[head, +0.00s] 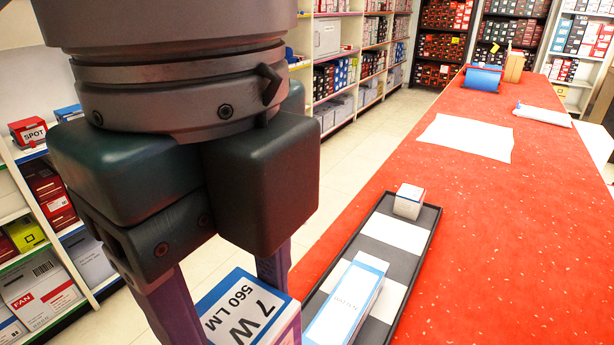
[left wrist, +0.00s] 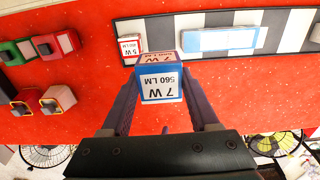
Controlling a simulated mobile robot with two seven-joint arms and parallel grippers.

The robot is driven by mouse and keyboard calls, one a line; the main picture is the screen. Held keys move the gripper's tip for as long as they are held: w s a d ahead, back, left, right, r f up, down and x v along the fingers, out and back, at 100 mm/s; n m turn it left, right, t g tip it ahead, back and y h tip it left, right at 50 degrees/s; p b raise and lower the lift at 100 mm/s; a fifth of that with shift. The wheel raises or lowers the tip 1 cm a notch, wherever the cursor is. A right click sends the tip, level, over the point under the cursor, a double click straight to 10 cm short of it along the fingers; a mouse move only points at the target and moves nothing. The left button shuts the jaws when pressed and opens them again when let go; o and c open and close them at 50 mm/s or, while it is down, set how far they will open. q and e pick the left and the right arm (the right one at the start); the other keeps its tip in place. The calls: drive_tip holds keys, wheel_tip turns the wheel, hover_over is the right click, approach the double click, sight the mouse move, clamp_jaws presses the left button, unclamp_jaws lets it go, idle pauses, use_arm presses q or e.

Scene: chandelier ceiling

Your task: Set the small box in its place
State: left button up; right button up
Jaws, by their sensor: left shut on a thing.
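My left gripper (head: 225,300) is shut on a blue and white box (head: 248,312) marked "7 W 560 LM"; in the left wrist view the same box (left wrist: 160,85) sits between the fingertips. A long black tray (head: 432,228) with pale patches lies on the red table, to the right of the held box. In it are a small white box (head: 409,201) at the far end and a longer blue-edged white box (head: 346,304) nearer. The wrist view shows a small box (left wrist: 130,48) and the long box (left wrist: 220,40) on the tray. My right gripper is out of view.
The red table (head: 500,180) is largely clear to the right. A white sheet (head: 467,137), a blue object (head: 482,79) and a white packet (head: 542,115) lie farther back. Stocked shelves (head: 343,60) stand around.

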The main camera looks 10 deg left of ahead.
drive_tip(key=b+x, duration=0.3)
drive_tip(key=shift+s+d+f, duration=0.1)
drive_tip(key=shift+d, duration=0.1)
use_arm(q)
drive_tip(key=shift+w+f+b, duration=0.15)
drive_tip(key=shift+f+b, duration=0.35)
drive_tip(key=shift+f, duration=8.75)
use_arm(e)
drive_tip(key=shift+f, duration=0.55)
use_arm(q)
drive_tip(key=o, duration=1.4)
drive_tip(key=shift+f, duration=0.1)
drive_tip(key=shift+c, duration=0.2)
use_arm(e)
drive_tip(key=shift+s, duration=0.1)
